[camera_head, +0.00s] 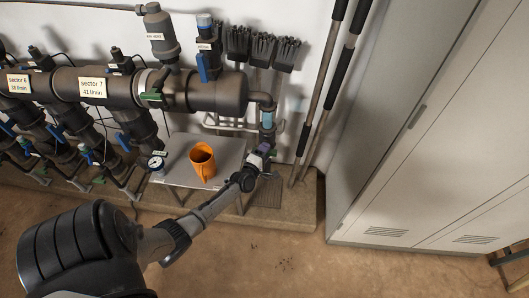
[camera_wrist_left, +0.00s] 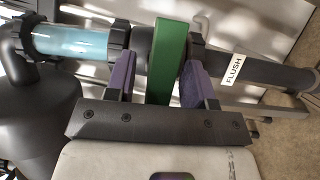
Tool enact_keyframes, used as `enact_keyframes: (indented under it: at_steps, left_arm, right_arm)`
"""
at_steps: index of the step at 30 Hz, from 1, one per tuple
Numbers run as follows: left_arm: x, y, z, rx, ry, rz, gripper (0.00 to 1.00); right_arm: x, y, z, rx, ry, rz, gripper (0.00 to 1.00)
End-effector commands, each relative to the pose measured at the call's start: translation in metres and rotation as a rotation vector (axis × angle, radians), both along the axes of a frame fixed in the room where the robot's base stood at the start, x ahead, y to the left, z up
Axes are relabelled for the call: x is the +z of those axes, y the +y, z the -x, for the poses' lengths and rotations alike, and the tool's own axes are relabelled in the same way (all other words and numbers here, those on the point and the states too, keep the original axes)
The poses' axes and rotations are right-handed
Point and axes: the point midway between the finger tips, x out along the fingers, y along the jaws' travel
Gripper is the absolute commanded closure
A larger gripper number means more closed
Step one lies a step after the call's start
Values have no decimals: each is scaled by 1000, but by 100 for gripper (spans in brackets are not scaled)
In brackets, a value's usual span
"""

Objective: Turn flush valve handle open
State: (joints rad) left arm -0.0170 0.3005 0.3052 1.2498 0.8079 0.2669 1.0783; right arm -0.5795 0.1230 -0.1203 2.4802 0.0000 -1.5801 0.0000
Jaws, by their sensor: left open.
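The green flush valve handle (camera_wrist_left: 166,60) shows in the left wrist view, crossing the dark flush pipe (camera_wrist_left: 265,72) beside a white "FLUSH" label (camera_wrist_left: 233,70). My left gripper (camera_wrist_left: 157,80) is open, with one purple-padded finger on each side of the handle. A gap shows at the left finger; the right finger is very near the handle, and I cannot tell whether it touches. In the head view my left gripper (camera_head: 264,154) is at the lower end of the drop pipe at the manifold's right end, hiding most of the valve. My right gripper is out of view.
A clear section with blue water (camera_wrist_left: 70,42) is in the pipe. An orange jug (camera_head: 203,162) stands on a grey table (camera_head: 228,150) left of the gripper. Long poles (camera_head: 322,90) lean right of the pipe, before grey lockers (camera_head: 440,120). Open floor lies in front.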

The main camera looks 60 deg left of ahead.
Motion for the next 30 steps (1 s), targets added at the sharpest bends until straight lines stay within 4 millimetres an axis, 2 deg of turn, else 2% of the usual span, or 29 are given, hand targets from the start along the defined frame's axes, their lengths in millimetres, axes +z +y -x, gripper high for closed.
enact_keyframes:
  at_steps: [2, 16, 23, 30]
  left_arm:
    - [0, 0, 0, 0, 0, 0, 54]
    - [0, 0, 0, 0, 0, 0, 98]
    - [2, 0, 0, 0, 22, -16, 98]
    - [7, 0, 0, 1, 129, -97, 98]
  right_arm:
    - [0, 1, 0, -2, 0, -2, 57]
    - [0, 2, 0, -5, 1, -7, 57]
    - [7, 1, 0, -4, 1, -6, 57]
    - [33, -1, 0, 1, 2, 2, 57]
